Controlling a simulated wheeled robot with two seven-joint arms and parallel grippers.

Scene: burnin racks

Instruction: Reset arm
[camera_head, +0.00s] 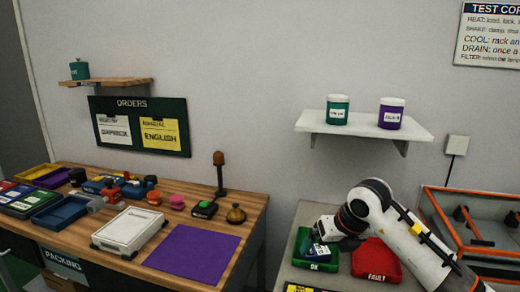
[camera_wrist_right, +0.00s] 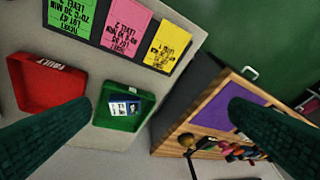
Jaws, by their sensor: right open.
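My right arm comes in from the right in the head view. Its gripper (camera_head: 330,229) hangs over the green tray (camera_head: 314,267) marked OK. In the wrist view my right gripper (camera_wrist_right: 160,108) shows two dark green fingers spread wide, with nothing between them. A small blue and white item (camera_wrist_right: 124,108) lies in the green tray (camera_wrist_right: 118,124), apart from the fingers. It also shows in the head view (camera_head: 320,251), partly hidden by the gripper. My left gripper is in neither view.
A red FAULT tray (camera_head: 377,276) sits close beside the green one, under my right arm. An orange-framed rack (camera_head: 432,205) stands at right. A shelf (camera_head: 365,128) with two jars is above. The wooden packing table (camera_head: 255,208) at left holds a purple mat (camera_head: 192,254).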

